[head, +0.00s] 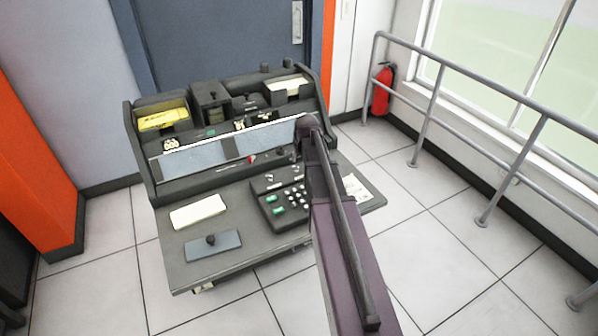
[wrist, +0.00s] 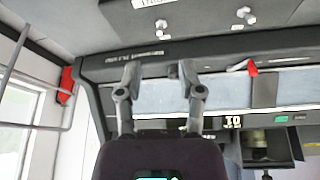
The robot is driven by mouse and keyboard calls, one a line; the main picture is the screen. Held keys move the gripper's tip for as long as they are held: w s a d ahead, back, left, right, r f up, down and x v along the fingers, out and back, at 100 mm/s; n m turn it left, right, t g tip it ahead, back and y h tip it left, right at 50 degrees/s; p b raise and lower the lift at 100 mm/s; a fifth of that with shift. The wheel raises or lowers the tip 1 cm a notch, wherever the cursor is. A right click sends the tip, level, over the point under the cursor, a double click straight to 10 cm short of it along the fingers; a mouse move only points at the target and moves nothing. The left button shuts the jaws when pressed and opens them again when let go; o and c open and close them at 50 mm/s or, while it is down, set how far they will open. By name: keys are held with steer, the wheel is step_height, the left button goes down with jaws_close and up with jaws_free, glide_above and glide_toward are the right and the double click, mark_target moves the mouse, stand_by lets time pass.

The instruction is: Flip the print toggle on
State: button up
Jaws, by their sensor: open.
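The dark card punch machine (head: 175,250) stands in front of me, and in the wrist view it appears upside down. Two small silver toggles (wrist: 161,25) (wrist: 245,15) stick out of a grey panel at the top of the wrist view. Their labels are too small to read, so I cannot tell which is the print toggle. My gripper (wrist: 160,78) is open and empty, its two fingers spread below the left toggle in that view and apart from it. In the head view my arm hides the gripper.
A red lever (wrist: 252,68) sits beside the glossy panel strip (wrist: 285,85). The keyboard (head: 283,205) lies right of centre on the desk. A yellow card stack (head: 162,119) lies at the upper left. A railing (head: 480,85) and a red extinguisher (head: 381,92) stand to the right.

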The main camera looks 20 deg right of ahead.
steer(key=shift+b+x, duration=3.55)
steer(key=shift+x, duration=0.65)
